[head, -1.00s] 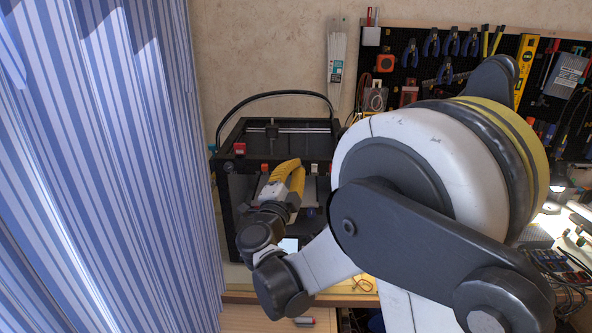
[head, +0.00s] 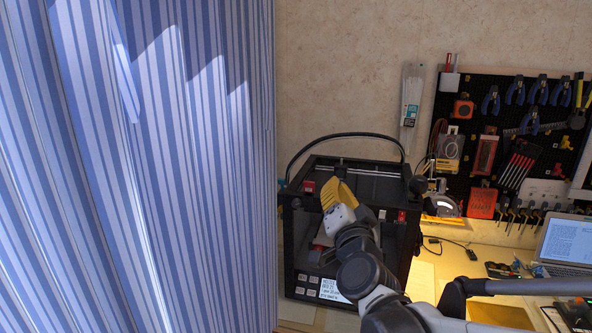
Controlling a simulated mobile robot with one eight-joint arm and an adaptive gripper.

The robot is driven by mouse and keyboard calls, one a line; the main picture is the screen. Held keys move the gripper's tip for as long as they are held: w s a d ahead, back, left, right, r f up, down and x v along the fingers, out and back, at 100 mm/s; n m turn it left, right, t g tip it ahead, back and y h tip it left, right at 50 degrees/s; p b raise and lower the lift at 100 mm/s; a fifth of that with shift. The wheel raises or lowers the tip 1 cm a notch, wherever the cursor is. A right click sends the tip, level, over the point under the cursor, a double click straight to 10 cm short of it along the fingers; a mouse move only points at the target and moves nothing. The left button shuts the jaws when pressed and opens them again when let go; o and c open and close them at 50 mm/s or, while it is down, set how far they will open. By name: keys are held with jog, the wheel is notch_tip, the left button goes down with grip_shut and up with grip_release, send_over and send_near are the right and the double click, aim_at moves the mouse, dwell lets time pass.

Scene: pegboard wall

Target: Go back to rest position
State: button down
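My arm reaches in from the lower right in the head view. Its yellow and white end, my gripper (head: 338,200), is in front of the black 3D printer (head: 297,245). The fingers are hidden or too small to make out, so I cannot tell whether the gripper is open or shut, or whether it holds anything. My wrist covers part of the printer's open front. The printer's lit screen (head: 331,289) shows at its lower front.
A blue striped curtain (head: 150,170) fills the left side. A pegboard (head: 480,110) with several tools hangs at the right. Below it, the workbench (head: 455,262) carries a laptop (head: 568,240) and small parts. The wall above the printer is bare.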

jog(key=s+d+f+n+g, duration=0.4)
jog(key=s+f+g, duration=0.2)
jog(key=s+f, duration=0.3)
jog(key=s+d+f+n+g, duration=0.3)
jog(key=s+f+g, duration=0.3)
jog(key=s+f, duration=0.4)
jog(key=s, duration=0.6)
jog(key=shift+s+d+f+n+g+h, duration=0.25)
jog(key=shift+s+d+n+g+h, duration=0.05)
jog(key=shift+s+d+n, duration=0.1)
